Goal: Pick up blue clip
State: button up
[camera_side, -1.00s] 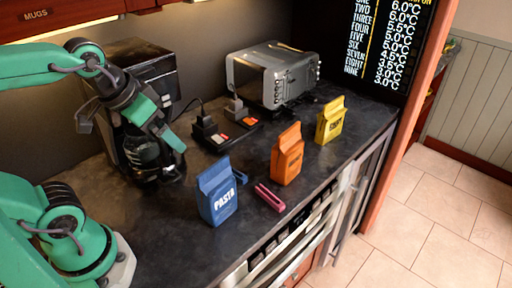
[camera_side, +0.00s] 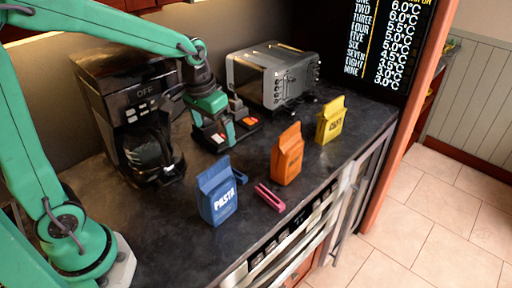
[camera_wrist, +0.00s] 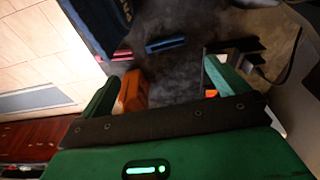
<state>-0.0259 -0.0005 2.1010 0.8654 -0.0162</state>
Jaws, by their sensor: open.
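The blue clip (camera_side: 239,175) lies on the dark counter just behind the blue pasta bag (camera_side: 217,192), which partly hides it in the side view. In the wrist view the blue clip (camera_wrist: 165,45) shows whole, lying beyond my fingertips, near the middle of the picture. My gripper (camera_side: 222,137) is above the counter, behind and left of the blue clip in the side view, in front of the black switch box. In the wrist view my gripper (camera_wrist: 163,78) has its two green fingers wide apart with nothing between them.
A pink clip (camera_side: 270,197) lies right of the pasta bag. An orange bag (camera_side: 287,155) and a yellow bag (camera_side: 331,121) stand farther right. A toaster oven (camera_side: 272,76) and a coffee maker (camera_side: 140,115) stand at the back. The front-left counter is clear.

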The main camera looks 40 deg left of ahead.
jog(key=g, duration=0.2)
send_near(241, 178)
jog(key=a, duration=0.4)
jog(key=shift+w+f, duration=0.2)
jog(key=shift+f, duration=0.65)
jog(key=shift+w+f, duration=0.2)
jog(key=shift+f, duration=0.6)
jog(key=shift+s+f, duration=0.2)
jog(key=shift+f, duration=2.4)
jog(key=c, duration=0.6)
